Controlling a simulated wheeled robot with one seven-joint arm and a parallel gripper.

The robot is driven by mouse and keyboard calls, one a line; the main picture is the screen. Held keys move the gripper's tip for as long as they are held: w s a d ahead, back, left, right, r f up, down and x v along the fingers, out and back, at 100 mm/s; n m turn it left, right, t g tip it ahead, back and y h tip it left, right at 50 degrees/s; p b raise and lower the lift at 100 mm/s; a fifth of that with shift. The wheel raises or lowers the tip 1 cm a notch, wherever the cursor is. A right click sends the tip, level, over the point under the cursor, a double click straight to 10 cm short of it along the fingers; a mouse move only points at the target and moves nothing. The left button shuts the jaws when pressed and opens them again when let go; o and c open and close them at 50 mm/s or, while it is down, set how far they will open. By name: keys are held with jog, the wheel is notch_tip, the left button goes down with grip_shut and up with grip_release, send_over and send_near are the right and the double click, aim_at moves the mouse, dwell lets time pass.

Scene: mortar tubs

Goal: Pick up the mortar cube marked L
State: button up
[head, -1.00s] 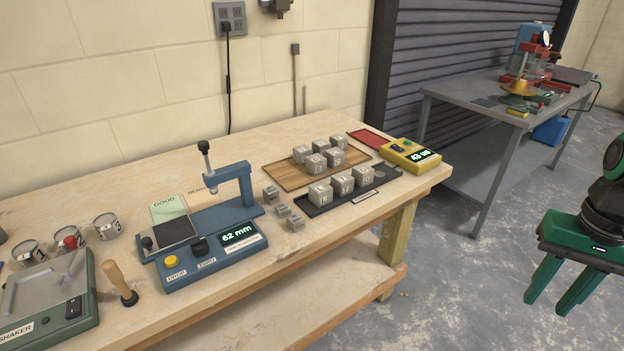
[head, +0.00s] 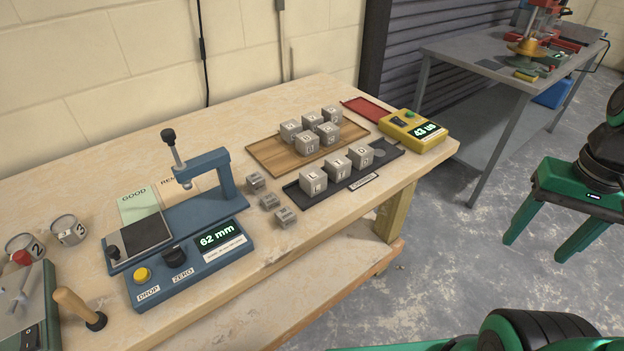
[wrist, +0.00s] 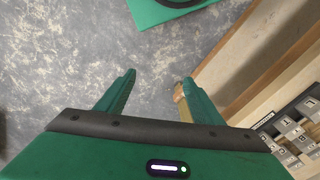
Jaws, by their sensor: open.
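A row of three, the left cube (head: 313,181), the middle cube (head: 338,167) and the right cube (head: 363,155), stands on a black tray (head: 304,204). More grey cubes (head: 307,143) stand on a wooden board (head: 268,157) behind it. Their face letters are too small for me to tell surely which is L. My gripper (head: 538,245) is open and empty, off the bench to the right over the floor. In the wrist view my gripper (wrist: 160,78) has its fingers spread, with nothing between them.
A blue drop tester (head: 205,240) stands farther left. A yellow meter (head: 413,131) and red tray (head: 367,111) are at the bench's right end. A grey metal table (head: 480,70) stands beyond.

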jog(key=w+a+n, duration=0.3)
jog(key=w, duration=0.5)
jog(key=n+t+y, duration=0.2)
jog(key=n+t, duration=0.1)
jog(key=n, duration=0.7)
send_near(313, 173)
jog(key=x, duration=0.4)
jog(key=shift+d+f, duration=0.25)
jog(key=shift+f, duration=0.2)
jog(key=shift+a+x, duration=0.15)
jog(key=shift+x, duration=1.25)
jog(key=shift+a+x, duration=0.15)
jog(key=shift+x, duration=1.25)
jog(key=shift+t+y, duration=0.3)
jog(key=c, duration=1.3)
jog(key=shift+r, duration=0.1)
jog(key=shift+c, duration=0.8)
